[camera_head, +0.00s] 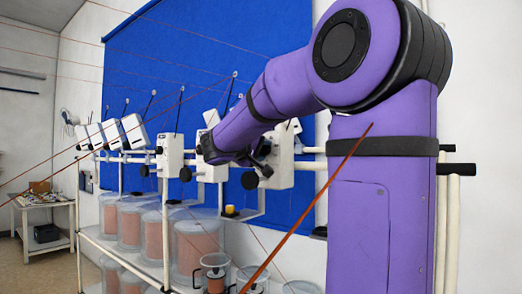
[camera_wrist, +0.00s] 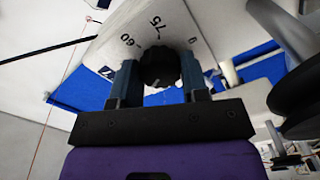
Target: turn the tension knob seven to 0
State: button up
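The tension knob (camera_wrist: 160,66) is black and round, on a white sloping face in the wrist view. A small pale mark shows on its lower edge. Dial figures 60, 75 and 0 are printed around it, and a blue label with a 7 (camera_wrist: 107,72) shows to the left. My gripper (camera_wrist: 160,78) has one finger on each side of the knob, with no clear gap visible. In the head view my purple arm reaches down to the row of white units (camera_head: 280,160). There the fingers and the knob are too small or hidden to make out.
Other white units (camera_head: 133,131) line the rail to the left, with black knobs close by. Large clear canisters (camera_head: 200,243) stand below. Thin red-brown threads cross the space in front. A blue panel (camera_head: 200,60) stands behind, and a small table (camera_head: 45,215) is far left.

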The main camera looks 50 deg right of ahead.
jog(key=shift+n, duration=0.3)
jog(key=n, duration=0.9)
jog(key=shift+n, duration=0.4)
jog(key=n, duration=0.4)
jog(key=shift+n, duration=0.3)
jog(key=n, duration=0.4)
jog(key=shift+n, duration=0.4)
jog(key=o, duration=0.9)
